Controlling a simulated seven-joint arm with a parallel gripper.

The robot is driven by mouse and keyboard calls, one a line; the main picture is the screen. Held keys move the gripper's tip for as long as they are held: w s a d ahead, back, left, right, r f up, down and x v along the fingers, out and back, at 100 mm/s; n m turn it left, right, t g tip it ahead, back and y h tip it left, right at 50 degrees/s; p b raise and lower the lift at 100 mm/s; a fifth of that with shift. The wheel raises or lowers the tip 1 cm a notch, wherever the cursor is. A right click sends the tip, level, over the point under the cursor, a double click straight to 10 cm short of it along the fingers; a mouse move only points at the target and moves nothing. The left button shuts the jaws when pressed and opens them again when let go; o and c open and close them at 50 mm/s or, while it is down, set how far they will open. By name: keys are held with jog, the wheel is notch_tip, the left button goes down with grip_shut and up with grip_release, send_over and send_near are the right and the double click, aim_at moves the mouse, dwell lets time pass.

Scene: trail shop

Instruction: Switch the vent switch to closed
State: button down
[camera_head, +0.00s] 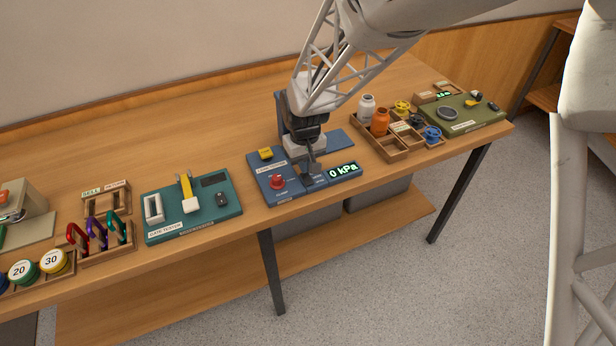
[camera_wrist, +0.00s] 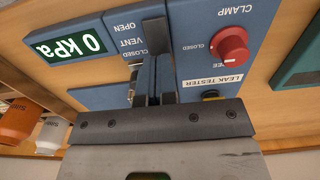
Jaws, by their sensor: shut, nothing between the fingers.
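The blue leak tester panel (camera_head: 290,197) lies on the bench below my gripper (camera_head: 312,170). In the wrist view the vent labels OPEN, VENT and CLOSED (camera_wrist: 127,42) show upside down on the panel. My gripper (camera_wrist: 152,82) is shut and empty, with its fingers down over the panel right beside these labels. The vent switch itself is mostly or wholly hidden by the fingers, so its position cannot be told. I cannot tell whether the fingers touch it.
A red clamp knob (camera_wrist: 228,44) and a display reading 0 kPa (camera_head: 343,170) flank the vent area. A yellow part (camera_head: 265,153) is on the panel. A teal gate tester (camera_head: 180,228) stands left; a wooden tray (camera_head: 393,156) with bottles stands right.

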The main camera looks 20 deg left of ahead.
jog(key=shift+f, duration=1)
dwell(0.9)
jog(key=shift+r, duration=3.5)
